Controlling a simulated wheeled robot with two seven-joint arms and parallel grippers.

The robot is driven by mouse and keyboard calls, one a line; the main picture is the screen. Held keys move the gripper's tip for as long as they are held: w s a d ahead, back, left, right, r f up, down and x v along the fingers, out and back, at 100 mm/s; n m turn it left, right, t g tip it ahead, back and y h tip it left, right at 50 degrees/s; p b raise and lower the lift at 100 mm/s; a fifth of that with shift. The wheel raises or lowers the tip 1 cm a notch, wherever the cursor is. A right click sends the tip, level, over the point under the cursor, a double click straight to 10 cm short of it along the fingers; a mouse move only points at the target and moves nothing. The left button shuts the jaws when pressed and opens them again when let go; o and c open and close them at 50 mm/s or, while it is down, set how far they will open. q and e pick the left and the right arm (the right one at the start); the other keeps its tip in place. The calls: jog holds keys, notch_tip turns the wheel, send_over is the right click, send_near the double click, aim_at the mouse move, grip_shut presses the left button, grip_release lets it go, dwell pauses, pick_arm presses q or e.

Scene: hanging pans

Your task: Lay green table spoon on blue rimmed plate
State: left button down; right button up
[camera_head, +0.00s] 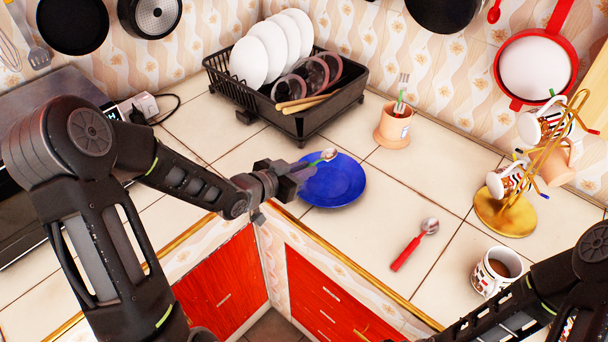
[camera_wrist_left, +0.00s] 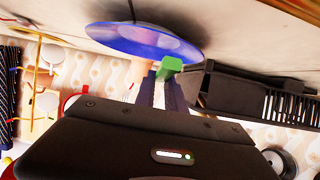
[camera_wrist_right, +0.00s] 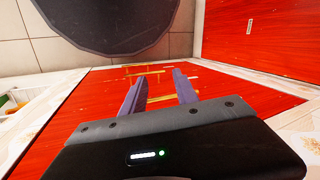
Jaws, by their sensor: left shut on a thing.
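My left gripper (camera_head: 303,172) is at the plate's left edge, shut on the green spoon (camera_head: 328,155). The spoon's bowl is over the plate's far part; I cannot tell whether it touches. In the left wrist view, the green handle end (camera_wrist_left: 172,64) sticks out between the fingers. My right gripper (camera_wrist_right: 160,90) is open and empty in the right wrist view, in front of red cabinet fronts.
A black dish rack (camera_head: 300,122) with plates stands behind the plate. A utensil cup (camera_head: 393,128) stands at its back right. A red spoon (camera_head: 415,243), a coffee mug (camera_head: 496,271) and a golden mug stand (camera_head: 505,212) are to the right. Counter between plate and red spoon is clear.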

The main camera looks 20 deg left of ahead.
aim_at(304, 187)
pick_arm(q)
notch_tip(304, 187, down, 2)
jog(key=shift+f, duration=0.15)
jog(key=shift+f+b, duration=0.4)
jog(key=c, duration=1.4)
grip_release()
jog(key=shift+r, duration=0.15)
jog(key=shift+r, duration=0.1)
